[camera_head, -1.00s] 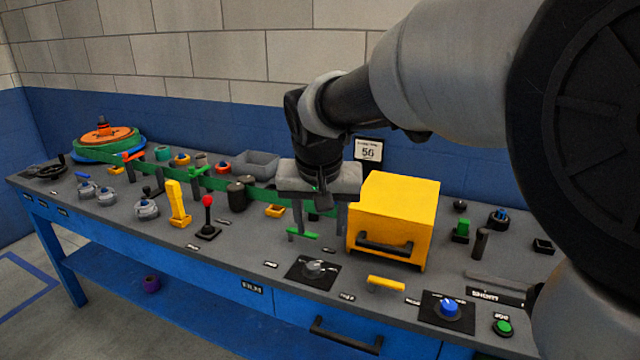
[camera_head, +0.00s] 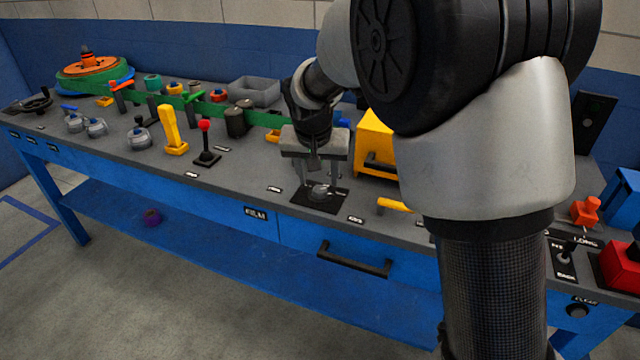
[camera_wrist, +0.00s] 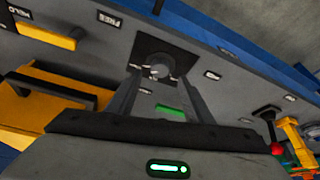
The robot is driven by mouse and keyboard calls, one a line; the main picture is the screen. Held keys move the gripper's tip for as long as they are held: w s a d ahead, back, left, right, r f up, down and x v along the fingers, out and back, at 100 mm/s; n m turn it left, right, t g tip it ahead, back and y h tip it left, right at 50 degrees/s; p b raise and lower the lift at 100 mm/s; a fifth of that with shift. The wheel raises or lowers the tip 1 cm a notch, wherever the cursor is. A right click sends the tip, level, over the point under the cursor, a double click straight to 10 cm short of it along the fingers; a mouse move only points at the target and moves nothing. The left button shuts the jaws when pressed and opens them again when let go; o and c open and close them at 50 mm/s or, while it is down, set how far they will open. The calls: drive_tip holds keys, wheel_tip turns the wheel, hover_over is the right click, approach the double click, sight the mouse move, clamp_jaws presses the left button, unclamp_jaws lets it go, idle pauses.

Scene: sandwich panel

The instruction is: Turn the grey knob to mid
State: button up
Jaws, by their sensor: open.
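The grey knob (camera_head: 320,191) sits on a square black plate (camera_head: 315,206) near the front edge of the bench. My gripper (camera_head: 320,183) is open directly above it, pointing down, with its fingers on either side of the knob. In the wrist view the knob (camera_wrist: 157,71) shows between the two fingertips, with the black plate (camera_wrist: 153,46) around it. I cannot tell whether the fingers touch the knob. Part of the knob and its markings are hidden or too small to read.
A yellow box with a dark handle (camera_head: 378,163) stands right of my gripper, partly hidden by my arm. A yellow handle (camera_head: 394,205) lies to the right of the plate. A red-topped joystick (camera_head: 206,143) and a yellow lever (camera_head: 172,132) stand to the left.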

sight(320, 189)
drive_tip(key=x, duration=0.5)
drive_tip(key=shift+b, duration=0.35)
drive_tip(key=c, duration=1)
